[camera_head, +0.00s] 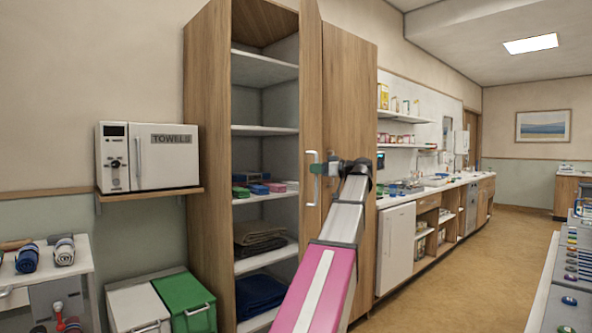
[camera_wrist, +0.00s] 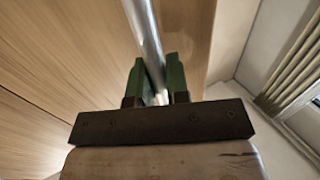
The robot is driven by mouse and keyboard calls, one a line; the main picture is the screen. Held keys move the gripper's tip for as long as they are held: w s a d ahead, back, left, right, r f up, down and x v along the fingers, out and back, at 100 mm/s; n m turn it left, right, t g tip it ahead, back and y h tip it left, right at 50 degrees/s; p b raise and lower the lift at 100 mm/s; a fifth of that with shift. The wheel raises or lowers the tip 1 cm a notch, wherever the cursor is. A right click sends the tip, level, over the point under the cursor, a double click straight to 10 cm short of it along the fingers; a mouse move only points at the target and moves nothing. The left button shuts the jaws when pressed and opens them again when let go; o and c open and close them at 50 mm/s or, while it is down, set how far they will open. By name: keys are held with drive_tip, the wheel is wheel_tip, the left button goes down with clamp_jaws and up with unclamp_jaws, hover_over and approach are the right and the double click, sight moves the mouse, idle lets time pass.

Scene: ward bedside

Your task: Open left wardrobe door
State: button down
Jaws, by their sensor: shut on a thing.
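The wooden wardrobe (camera_head: 208,150) stands open at its left part, and its shelves show. A narrow-looking door panel (camera_head: 311,90), seen at a steep angle, stands at the right of the opening; I take it as the left door. Its pale vertical bar handle (camera_head: 311,180) is at my gripper (camera_head: 320,169). In the wrist view, the green fingers of my gripper (camera_wrist: 160,80) are shut around the metal handle (camera_wrist: 146,40), with wood panel behind. The right door (camera_head: 350,110) looks closed, partly hidden by my arm.
Wardrobe shelves (camera_head: 265,130) hold folded cloths (camera_head: 258,240) and small packs. A towel cabinet (camera_head: 147,157) sits on a wall shelf at left, above white and green bins (camera_head: 185,303). A counter (camera_head: 440,190) runs along the right; the floor (camera_head: 465,265) there is clear.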

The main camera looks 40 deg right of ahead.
drive_tip(key=shift+s+d, duration=1.85)
drive_tip(key=shift+s, duration=0.2)
drive_tip(key=c, duration=1.1)
unclamp_jaws()
drive_tip(key=v, duration=1)
drive_tip(key=shift+s+d, duration=0.15)
drive_tip(key=shift+s, duration=0.25)
